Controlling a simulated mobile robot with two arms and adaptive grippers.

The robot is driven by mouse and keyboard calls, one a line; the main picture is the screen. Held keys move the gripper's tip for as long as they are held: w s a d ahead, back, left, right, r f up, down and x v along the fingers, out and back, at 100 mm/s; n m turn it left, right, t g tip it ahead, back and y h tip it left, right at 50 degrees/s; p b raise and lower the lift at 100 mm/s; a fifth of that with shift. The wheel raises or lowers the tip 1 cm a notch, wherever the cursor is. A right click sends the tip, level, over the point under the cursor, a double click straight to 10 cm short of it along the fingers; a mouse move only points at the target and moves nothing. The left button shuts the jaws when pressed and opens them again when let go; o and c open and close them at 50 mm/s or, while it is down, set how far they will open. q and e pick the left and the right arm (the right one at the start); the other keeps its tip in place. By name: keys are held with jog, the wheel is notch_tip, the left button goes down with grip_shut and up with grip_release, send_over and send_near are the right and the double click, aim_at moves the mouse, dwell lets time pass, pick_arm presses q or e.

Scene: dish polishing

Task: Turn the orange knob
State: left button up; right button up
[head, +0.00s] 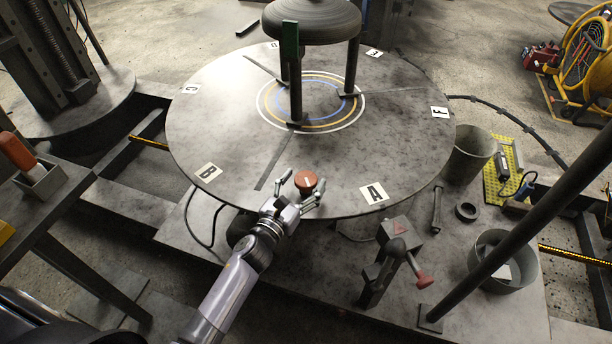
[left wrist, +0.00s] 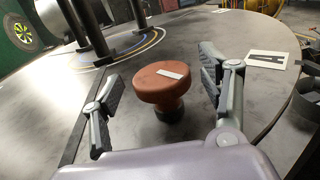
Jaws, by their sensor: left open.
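The orange knob (head: 306,180) is a round, reddish-orange cap with a pale mark on top. It stands near the front edge of the round grey table (head: 220,130). In the left wrist view the knob (left wrist: 165,82) sits on a short dark stem, ahead of my palm. My left gripper (head: 300,188) is open, with a finger on each side of the knob. My right gripper is not in view.
A dark dome on posts (head: 312,20) stands at the table's middle, within painted rings. Letter labels such as A (head: 374,194) lie round the rim. At the right are a red-handled lever (head: 424,281), a grey bucket (head: 470,153) and a slanted dark pole (head: 520,232).

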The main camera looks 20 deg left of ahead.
pick_arm(q)
jog(key=shift+w+d, duration=0.2)
jog(key=shift+w, duration=0.6)
jog(key=shift+c, duration=0.3)
jog(key=c, duration=1.1)
jog(key=shift+m+h, duration=0.3)
jog(key=shift+h, duration=0.2)
